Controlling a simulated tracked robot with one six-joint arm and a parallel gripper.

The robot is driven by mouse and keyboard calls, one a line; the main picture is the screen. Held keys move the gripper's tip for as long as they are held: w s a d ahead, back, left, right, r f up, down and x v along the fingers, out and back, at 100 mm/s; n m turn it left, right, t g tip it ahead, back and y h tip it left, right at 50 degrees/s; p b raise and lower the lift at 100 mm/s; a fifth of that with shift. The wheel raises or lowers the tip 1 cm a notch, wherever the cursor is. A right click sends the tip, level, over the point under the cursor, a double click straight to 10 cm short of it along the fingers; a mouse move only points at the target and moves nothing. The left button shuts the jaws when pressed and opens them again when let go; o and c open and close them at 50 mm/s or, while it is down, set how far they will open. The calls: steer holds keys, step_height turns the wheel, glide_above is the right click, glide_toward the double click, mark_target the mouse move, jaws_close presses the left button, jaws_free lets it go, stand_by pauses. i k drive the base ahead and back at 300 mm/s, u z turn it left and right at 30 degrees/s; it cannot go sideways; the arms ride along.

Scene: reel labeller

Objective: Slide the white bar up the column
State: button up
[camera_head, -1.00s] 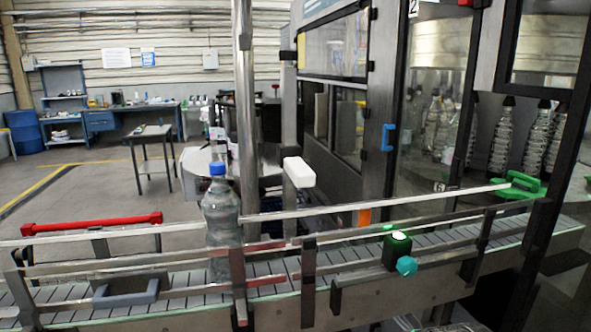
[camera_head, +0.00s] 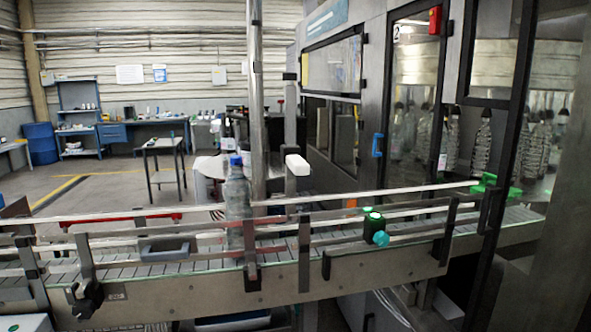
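The white bar (camera_head: 298,165) is a short rounded block near the middle of the head view. It sits at the side of a grey upright column (camera_head: 290,130), just above the conveyor's top rail. A thicker, shiny round pole (camera_head: 256,110) stands to the left of that column. The bar's far end and its joint with the column are partly hidden. My gripper does not show in this view, so nothing is seen touching the bar.
A conveyor (camera_head: 205,287) with metal rails crosses the front. A bottle with a blue cap (camera_head: 237,205) stands on it, left of the pole. A glass-doored machine fills the right.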

mark_target(291, 156)
steer(key=k, duration=0.25)
steer(key=u, duration=1.35)
steer(key=i, duration=1)
